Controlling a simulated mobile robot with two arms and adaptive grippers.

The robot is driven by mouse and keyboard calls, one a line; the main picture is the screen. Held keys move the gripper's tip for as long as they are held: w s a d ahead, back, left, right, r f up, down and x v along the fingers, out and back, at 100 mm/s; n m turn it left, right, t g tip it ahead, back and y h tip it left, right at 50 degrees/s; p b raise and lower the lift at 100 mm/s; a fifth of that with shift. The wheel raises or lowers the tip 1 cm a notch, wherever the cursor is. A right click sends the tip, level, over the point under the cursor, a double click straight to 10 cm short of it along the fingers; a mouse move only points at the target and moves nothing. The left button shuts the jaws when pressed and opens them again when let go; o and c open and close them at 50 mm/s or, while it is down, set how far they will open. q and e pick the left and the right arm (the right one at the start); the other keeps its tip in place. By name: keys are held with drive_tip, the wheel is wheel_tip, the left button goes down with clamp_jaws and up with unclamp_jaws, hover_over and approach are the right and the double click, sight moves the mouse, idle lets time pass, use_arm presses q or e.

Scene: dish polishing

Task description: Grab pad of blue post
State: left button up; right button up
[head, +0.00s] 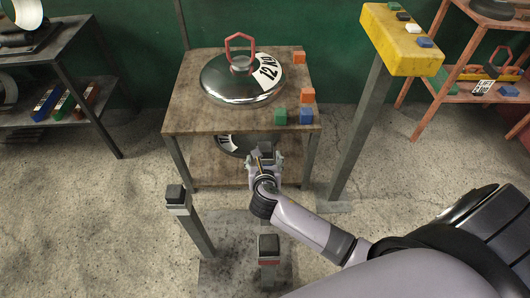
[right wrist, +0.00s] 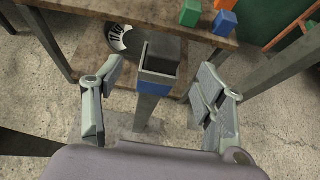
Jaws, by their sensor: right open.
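The blue post (right wrist: 153,85) stands between the spread fingers of my right gripper (right wrist: 160,72) in the right wrist view. It has a blue band under its top, and a dark square pad (right wrist: 165,56) sits in the top. The fingers are apart on both sides and do not touch the pad. In the head view my right gripper (head: 264,166) is over the post in front of the wooden table, and hides most of it. My left gripper is not in view.
A wooden table (head: 190,108) holds a large polished dish (head: 222,88) with a red handle, and orange, green and blue blocks. A red-banded post (head: 268,247) stands nearer, another dark-topped post (head: 176,194) to the left. A yellow-topped stand (head: 385,38) is at right.

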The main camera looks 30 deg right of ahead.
sight(265, 149)
drive_tip(key=x, duration=0.2)
drive_tip(key=shift+w+d+f, duration=0.1)
drive_tip(key=shift+w, duration=0.1)
drive_tip(key=shift+w+d+f, duration=0.15)
drive_tip(key=shift+w+d, duration=0.1)
drive_tip(key=x, duration=0.1)
drive_tip(key=b+x, duration=0.1)
drive_tip(key=x, duration=0.1)
drive_tip(key=shift+w+d+f, duration=0.15)
drive_tip(key=shift+d, duration=0.25)
drive_tip(key=shift+w+d+f, duration=0.1)
drive_tip(key=shift+w+f, duration=0.1)
drive_tip(key=shift+w, duration=0.2)
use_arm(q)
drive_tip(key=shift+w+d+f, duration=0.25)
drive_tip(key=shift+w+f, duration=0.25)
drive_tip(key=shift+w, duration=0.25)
use_arm(e)
drive_tip(key=shift+r, duration=0.1)
drive_tip(key=c, duration=1.4)
